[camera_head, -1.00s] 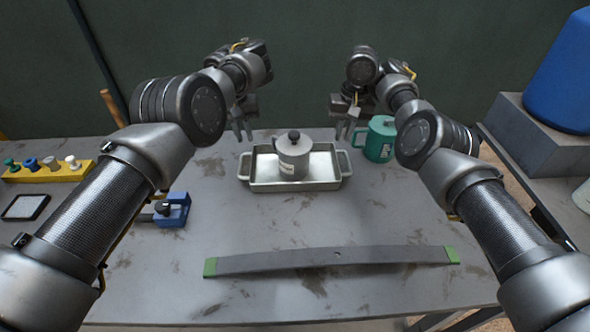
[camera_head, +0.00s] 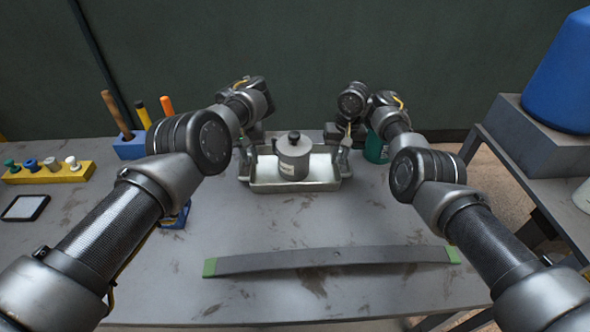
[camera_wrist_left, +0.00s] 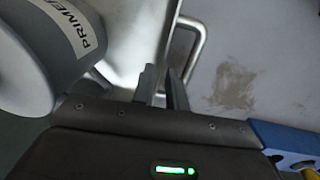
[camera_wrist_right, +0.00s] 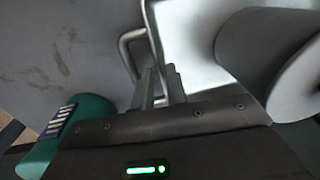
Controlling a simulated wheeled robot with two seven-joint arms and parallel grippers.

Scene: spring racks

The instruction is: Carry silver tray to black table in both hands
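The silver tray (camera_head: 295,186) lies on the grey worktable (camera_head: 225,222), with a grey lidded pot (camera_head: 294,160) standing in it. The pot, marked PRIMER, also shows in the left wrist view (camera_wrist_left: 50,50). My left gripper (camera_head: 249,163) is down at the tray's left handle (camera_wrist_left: 197,40); in the left wrist view its fingers (camera_wrist_left: 164,85) are close together by it. My right gripper (camera_head: 343,158) is at the right handle (camera_wrist_right: 127,50); its fingers (camera_wrist_right: 161,85) are also close together beside the handle. Whether either pair clamps its handle is hidden.
A green mug (camera_head: 376,148) stands close to my right gripper. A curved grey leaf spring (camera_head: 330,260) with green ends lies in front of the tray. A yellow peg rack (camera_head: 50,173) is at left.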

